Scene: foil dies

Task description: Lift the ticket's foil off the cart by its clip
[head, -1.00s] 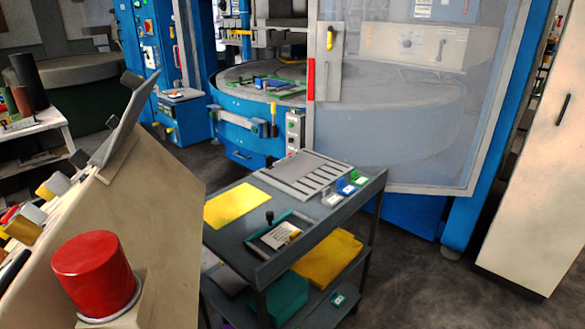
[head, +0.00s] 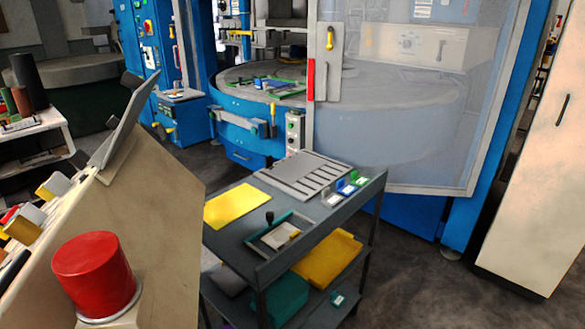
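The cart (head: 236,237) is dark grey and stands in the middle of the head view. A small teal-rimmed tray (head: 259,247) on its top holds a pale card (head: 284,233), perhaps the ticket; its writing is too small to read. Three small clip-like pieces stand near the cart's right edge: white (head: 331,200), blue (head: 346,188) and green (head: 357,178). I cannot tell which foil each belongs to. A yellow sheet (head: 231,206) lies flat at the left. A grey slotted plate (head: 303,174) lies at the back. Neither gripper is in view.
A beige console with a big red button (head: 93,273) blocks the left foreground. Behind the cart is a blue machine with a round table (head: 245,78) and a clear door (head: 400,110). A beige cabinet (head: 540,150) stands right. Open floor (head: 430,285) lies right of the cart.

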